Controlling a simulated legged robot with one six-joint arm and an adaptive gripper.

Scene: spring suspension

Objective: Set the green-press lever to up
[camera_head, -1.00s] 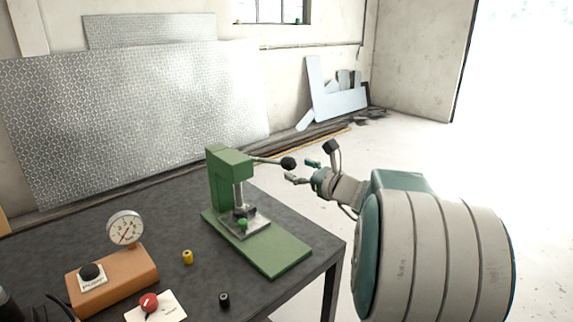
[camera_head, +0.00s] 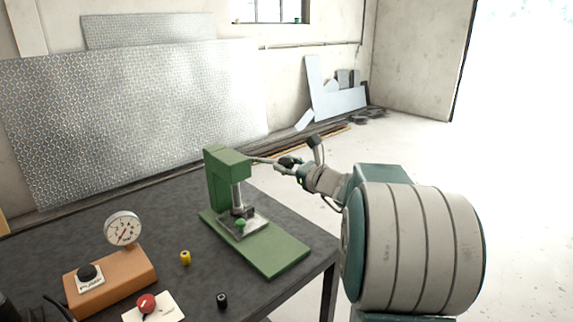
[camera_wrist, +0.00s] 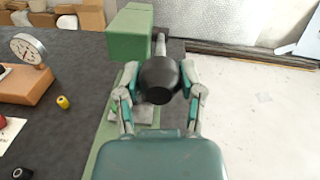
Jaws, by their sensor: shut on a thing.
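The green press (camera_head: 228,163) stands on the dark table, and its lever (camera_head: 262,160) sticks out to the right from the press head, roughly level. The lever ends in a black ball knob (camera_head: 287,162). My gripper (camera_head: 284,165) is at the knob, right of the press. In the wrist view the black knob (camera_wrist: 159,80) sits between the two fingers of my gripper (camera_wrist: 156,88), which is shut on it. The press head (camera_wrist: 130,33) is just beyond. Part of the knob is hidden by the fingers in the head view.
On the table (camera_head: 150,209) are an orange gauge box (camera_head: 120,284), a yellow cylinder (camera_head: 185,258), a black cylinder (camera_head: 222,300) and a red knob on a white plate (camera_head: 146,303). Right of the table is open floor.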

